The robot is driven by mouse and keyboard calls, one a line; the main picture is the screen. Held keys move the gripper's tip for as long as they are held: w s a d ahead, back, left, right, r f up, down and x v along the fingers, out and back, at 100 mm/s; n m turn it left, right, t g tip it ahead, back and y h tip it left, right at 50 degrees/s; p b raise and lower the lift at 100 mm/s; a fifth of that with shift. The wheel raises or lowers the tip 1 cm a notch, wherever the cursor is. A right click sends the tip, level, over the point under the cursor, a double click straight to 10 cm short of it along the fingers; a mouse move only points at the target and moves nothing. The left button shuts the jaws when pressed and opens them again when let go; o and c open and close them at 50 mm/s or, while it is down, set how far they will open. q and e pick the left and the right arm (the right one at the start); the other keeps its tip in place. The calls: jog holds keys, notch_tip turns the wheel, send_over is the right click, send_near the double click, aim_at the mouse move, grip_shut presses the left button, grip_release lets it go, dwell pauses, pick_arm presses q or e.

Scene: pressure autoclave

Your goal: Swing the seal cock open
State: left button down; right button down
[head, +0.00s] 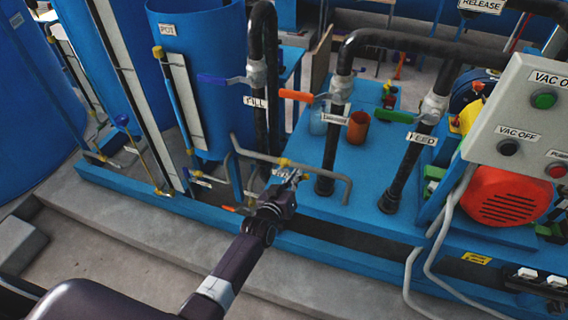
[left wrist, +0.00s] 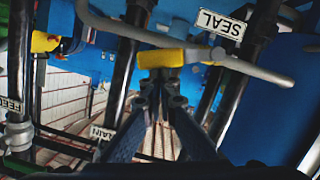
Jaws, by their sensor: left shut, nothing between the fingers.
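The seal cock (left wrist: 172,57) is a small yellow fitting on a thin grey pipe (left wrist: 262,72), beside the white SEAL label (left wrist: 221,24), which appears upside down in the left wrist view. In the head view the yellow cock (head: 284,162) sits on the bent grey pipe (head: 330,174) in front of the blue platform. My left gripper (left wrist: 163,98) is shut and empty, its fingertips right at the yellow cock; I cannot tell whether they touch it. In the head view the left gripper (head: 291,181) partly covers the label behind it. My right gripper is not in view.
A blue POT tank (head: 212,70) is at left. A grey control box (head: 525,115) and red motor (head: 505,196) are at right.

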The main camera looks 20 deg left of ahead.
aim_at(302, 179)
pick_arm(q)
jog(key=shift+d+f+m+b, duration=0.25)
jog(key=shift+d+f+b, duration=0.15)
jog(key=shift+f, duration=0.35)
jog(key=shift+d+f+m+b, duration=0.25)
jog(key=shift+d+f, duration=0.15)
jog(key=shift+f, duration=0.35)
